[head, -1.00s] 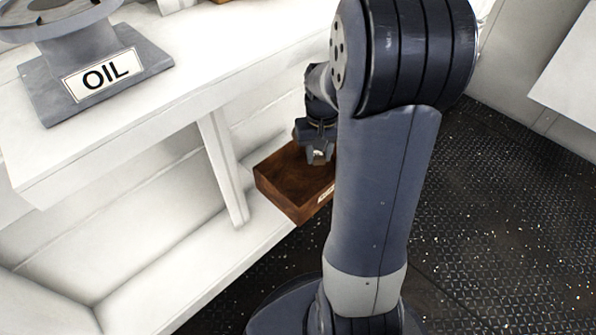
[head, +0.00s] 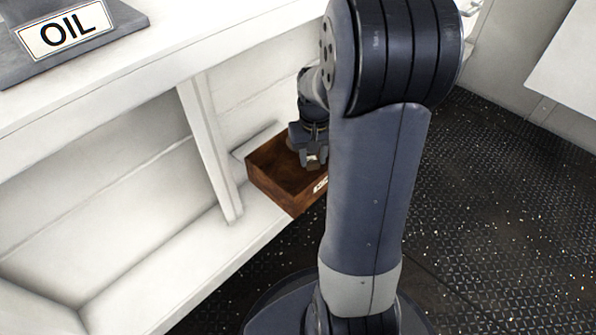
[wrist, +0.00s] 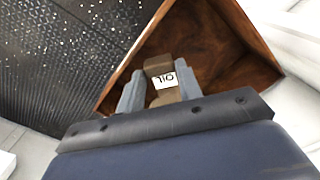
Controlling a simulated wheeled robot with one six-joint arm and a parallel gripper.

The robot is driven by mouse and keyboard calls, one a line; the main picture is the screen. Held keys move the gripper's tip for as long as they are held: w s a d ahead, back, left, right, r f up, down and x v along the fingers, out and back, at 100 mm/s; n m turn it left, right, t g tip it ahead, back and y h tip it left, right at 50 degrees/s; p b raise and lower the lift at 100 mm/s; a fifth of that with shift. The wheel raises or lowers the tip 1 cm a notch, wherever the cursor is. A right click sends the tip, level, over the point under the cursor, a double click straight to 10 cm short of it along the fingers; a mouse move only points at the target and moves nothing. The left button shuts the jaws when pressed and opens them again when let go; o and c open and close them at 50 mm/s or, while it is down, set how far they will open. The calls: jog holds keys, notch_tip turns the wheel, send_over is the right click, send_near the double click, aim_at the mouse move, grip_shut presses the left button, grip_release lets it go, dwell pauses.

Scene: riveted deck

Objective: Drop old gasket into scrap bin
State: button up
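My gripper (wrist: 160,88) is at the open wooden box (wrist: 232,45), with its two grey fingers on either side of a small brown piece (wrist: 163,65). The piece carries a white label that appears to read OIL upside down, and the fingers look closed on it. In the head view my gripper (head: 313,158) points down into the brown wooden box (head: 272,184), which has a small white label on its front, too small to read. My arm hides the box's right part. I see nothing that I can clearly tell is a gasket or a marked scrap bin.
A white bench (head: 150,75) with a post and lower shelf stands at the left. A grey stand with an OIL sign (head: 65,32) is on its top. Dark riveted floor (head: 490,210) lies open at the right; a white panel (head: 565,75) is at the upper right.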

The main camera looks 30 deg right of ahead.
jog(key=o, duration=0.4)
jog(key=shift+r, duration=0.1)
notch_tip(320, 180, up, 7)
jog(key=p, duration=0.3)
jog(key=shift+r, duration=0.15)
notch_tip(320, 180, down, 8)
jog(key=b, duration=0.3)
jog(key=shift+r, duration=0.15)
notch_tip(320, 180, up, 4)
jog(key=p, duration=0.3)
jog(key=shift+r+p, duration=0.15)
jog(key=shift+p, duration=0.25)
jog(key=shift+r+p, duration=0.85)
jog(key=shift+r, duration=0.1)
jog(key=shift+f, duration=0.1)
